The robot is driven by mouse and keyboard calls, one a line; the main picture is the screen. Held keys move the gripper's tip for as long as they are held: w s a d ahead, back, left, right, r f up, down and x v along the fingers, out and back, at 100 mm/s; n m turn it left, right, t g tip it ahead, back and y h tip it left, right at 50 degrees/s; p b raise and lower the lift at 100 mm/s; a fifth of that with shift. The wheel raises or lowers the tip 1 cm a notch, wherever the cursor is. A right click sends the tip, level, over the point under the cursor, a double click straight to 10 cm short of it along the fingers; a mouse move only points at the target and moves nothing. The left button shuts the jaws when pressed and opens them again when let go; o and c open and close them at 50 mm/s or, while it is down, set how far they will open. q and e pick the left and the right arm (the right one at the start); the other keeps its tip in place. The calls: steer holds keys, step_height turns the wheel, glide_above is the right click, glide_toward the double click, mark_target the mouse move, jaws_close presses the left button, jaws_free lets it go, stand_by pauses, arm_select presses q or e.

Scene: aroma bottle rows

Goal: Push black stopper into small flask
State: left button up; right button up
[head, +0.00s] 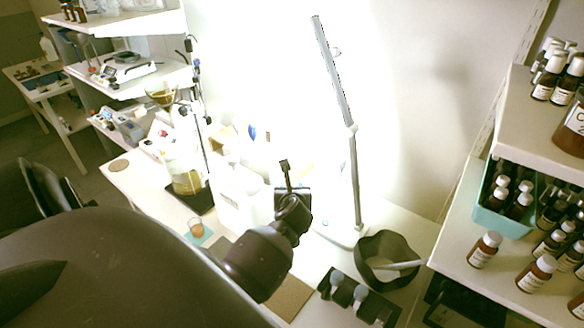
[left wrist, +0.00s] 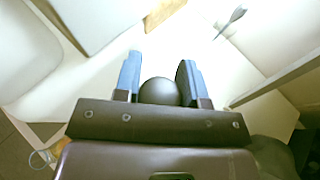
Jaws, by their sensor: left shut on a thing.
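My left gripper (head: 285,170) is above the middle of the white bench, seen from behind in the head view. In the left wrist view its two blue fingers (left wrist: 159,80) stand on either side of a dark round thing, which looks like the black stopper (left wrist: 160,92); the gripper is shut on it. The stopper cannot be made out in the head view. A small glass with orange liquid (head: 196,229) stands on a teal mat left of the gripper, apart from it. I cannot tell whether it is the small flask. My right gripper is not in view.
A larger vessel with yellow liquid (head: 187,182) stands on a dark mat behind. A lamp (head: 339,90), a black bowl (head: 368,245) and a black holder (head: 375,305) with grey round pieces are to the right. Shelves of brown bottles (head: 484,250) stand at the far right.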

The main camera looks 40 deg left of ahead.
arm_select(q)
step_height(320, 180, up, 11)
steer(key=shift+w+d+f+p, duration=0.1)
steer(key=shift+f+p, duration=0.05)
steer(key=shift+p, duration=0.15)
steer(key=d+r+m+t+h, duration=0.2)
steer(key=d+m+h, duration=0.1)
steer(key=d, duration=0.6)
steer(key=d+r+m+t+h, duration=0.1)
steer(key=d+m+h, duration=0.2)
steer(key=d, duration=0.5)
steer(key=shift+w+d+r+m+t+h+b, duration=0.2)
steer(key=shift+d+r+m+t+h+b, duration=0.2)
steer(key=shift+s+f, duration=0.1)
